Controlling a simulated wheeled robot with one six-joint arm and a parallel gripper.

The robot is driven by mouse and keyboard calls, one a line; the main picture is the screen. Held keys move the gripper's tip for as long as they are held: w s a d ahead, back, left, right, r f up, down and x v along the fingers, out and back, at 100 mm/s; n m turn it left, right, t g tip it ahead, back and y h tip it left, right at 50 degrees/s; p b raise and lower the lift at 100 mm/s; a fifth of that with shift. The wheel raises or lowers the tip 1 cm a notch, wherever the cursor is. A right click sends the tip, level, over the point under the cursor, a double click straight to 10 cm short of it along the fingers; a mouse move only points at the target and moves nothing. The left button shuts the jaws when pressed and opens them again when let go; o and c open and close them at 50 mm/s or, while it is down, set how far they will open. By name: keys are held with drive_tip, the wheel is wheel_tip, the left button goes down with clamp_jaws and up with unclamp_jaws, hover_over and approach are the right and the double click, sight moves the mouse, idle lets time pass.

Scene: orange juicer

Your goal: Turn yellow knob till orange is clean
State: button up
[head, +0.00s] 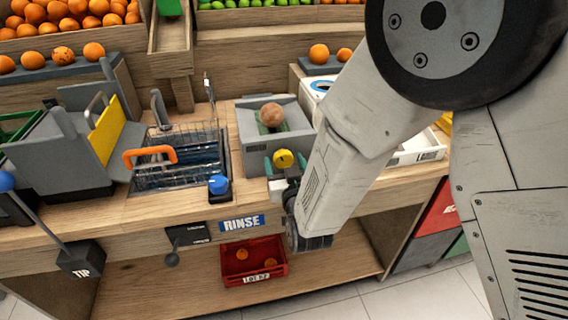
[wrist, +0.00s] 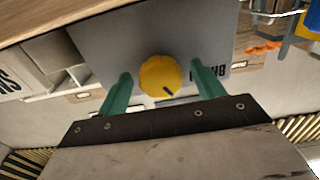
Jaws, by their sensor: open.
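The yellow knob (head: 284,159) is on the front of a grey brushing box (head: 255,150) on the counter. In the wrist view the knob (wrist: 163,76) shows a dark mark at its lower right. A brownish orange (head: 271,115) sits in the top of the box; its surface looks dull and dirty. My gripper (head: 285,178) is in front of the knob. In the wrist view its two green fingers (wrist: 160,85) are open, one on each side of the knob, with a gap visible on both sides. I cannot tell how deep the fingers reach.
A sink with a wire basket (head: 180,165) and orange handle is to the left. A blue knob (head: 218,184) stands by it, above a RINSE sign (head: 243,222). A white tray (head: 418,152) is right of my arm.

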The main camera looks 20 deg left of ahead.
drive_tip(key=c, duration=1)
drive_tip(key=shift+o, duration=0.2)
drive_tip(key=m, duration=0.5)
drive_tip(key=shift+a+m, duration=0.1)
drive_tip(key=shift+m, duration=0.3)
drive_tip(key=m, duration=0.6)
drive_tip(key=o, duration=1)
drive_tip(key=shift+c, duration=0.2)
